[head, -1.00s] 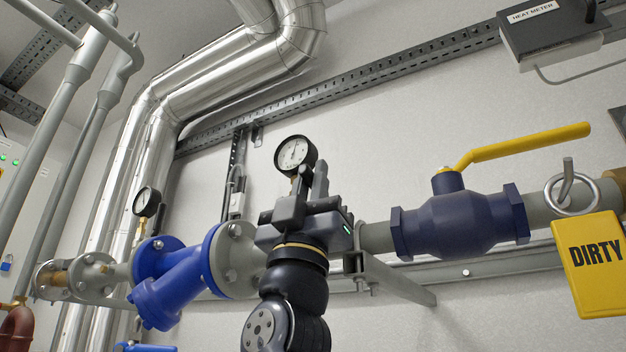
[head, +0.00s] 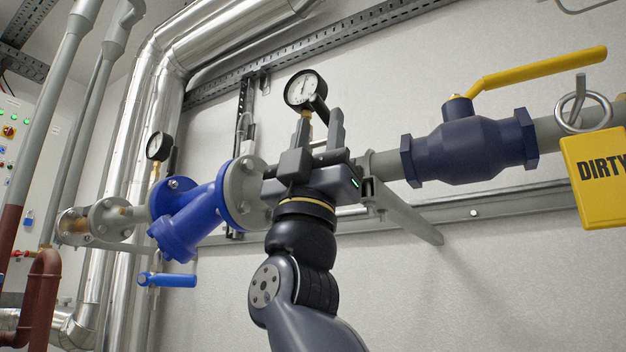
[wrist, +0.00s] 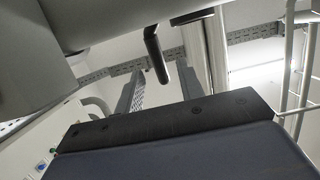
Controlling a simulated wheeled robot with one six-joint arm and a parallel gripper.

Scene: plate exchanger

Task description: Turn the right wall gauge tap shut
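The right wall gauge (head: 305,90) has a round white dial and black rim, on a brass stem above the pipe. A dark tap lever (head: 319,108) shows just below right of the dial. My gripper (head: 320,124) points up in front of the pipe, its two grey fingers apart just below the gauge. In the wrist view the dark bent lever (wrist: 155,55) hangs between and beyond the fingertips of my gripper (wrist: 160,80). I see no clear contact. The tap's body is mostly hidden behind my gripper.
A blue strainer (head: 195,215) and flange lie left of my gripper. The navy valve (head: 470,145) with its yellow handle (head: 540,68) lies right, near a yellow DIRTY tag (head: 598,180). A second gauge (head: 159,146) is further left. A bracket (head: 405,212) juts out below.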

